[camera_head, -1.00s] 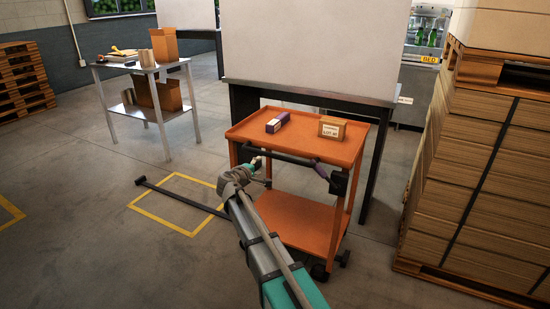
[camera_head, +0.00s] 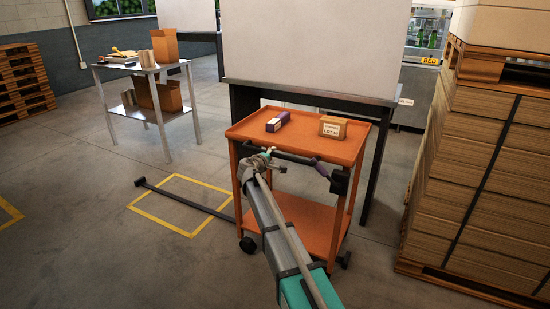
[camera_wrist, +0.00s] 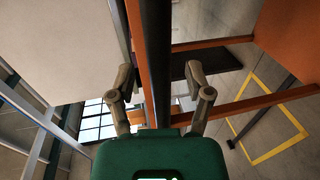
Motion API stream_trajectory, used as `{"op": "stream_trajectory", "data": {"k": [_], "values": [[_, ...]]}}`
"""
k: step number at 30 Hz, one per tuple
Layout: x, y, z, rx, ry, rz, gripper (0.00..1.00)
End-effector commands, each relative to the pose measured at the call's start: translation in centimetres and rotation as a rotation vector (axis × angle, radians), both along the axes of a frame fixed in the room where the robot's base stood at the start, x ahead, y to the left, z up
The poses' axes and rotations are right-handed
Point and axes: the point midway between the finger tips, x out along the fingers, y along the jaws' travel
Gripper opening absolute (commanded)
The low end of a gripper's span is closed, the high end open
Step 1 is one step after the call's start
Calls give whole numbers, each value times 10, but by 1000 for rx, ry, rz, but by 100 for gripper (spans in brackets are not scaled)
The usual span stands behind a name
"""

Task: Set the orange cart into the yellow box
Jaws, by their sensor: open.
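The orange cart (camera_head: 335,148) stands upright right of the yellow box (camera_head: 160,215), a taped outline on the floor, and is outside it. The cart's dark handle bar (camera_head: 296,157) runs along its near edge. My gripper (camera_head: 270,154) is at the left part of this handle. In the wrist view my gripper (camera_wrist: 160,78) is open, with one finger on each side of the dark handle bar (camera_wrist: 156,50). I cannot tell whether the fingers touch it. My arm hides part of the cart's lower shelf and near left side.
A dark bar (camera_head: 212,210) lies across the yellow outline. A board on a dark frame (camera_head: 310,94) stands behind the cart. Stacked cardboard (camera_head: 480,190) stands right. Floor left is open.

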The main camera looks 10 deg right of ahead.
Motion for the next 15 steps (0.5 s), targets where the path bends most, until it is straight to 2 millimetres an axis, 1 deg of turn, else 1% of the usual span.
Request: {"op": "stream_trajectory", "data": {"k": [1, 6, 15], "values": [[6, -4, -2, 0, 0, -1, 65], [14, -10, -4, 0, 0, -1, 65], [15, -12, -4, 0, 0, -1, 65]]}}
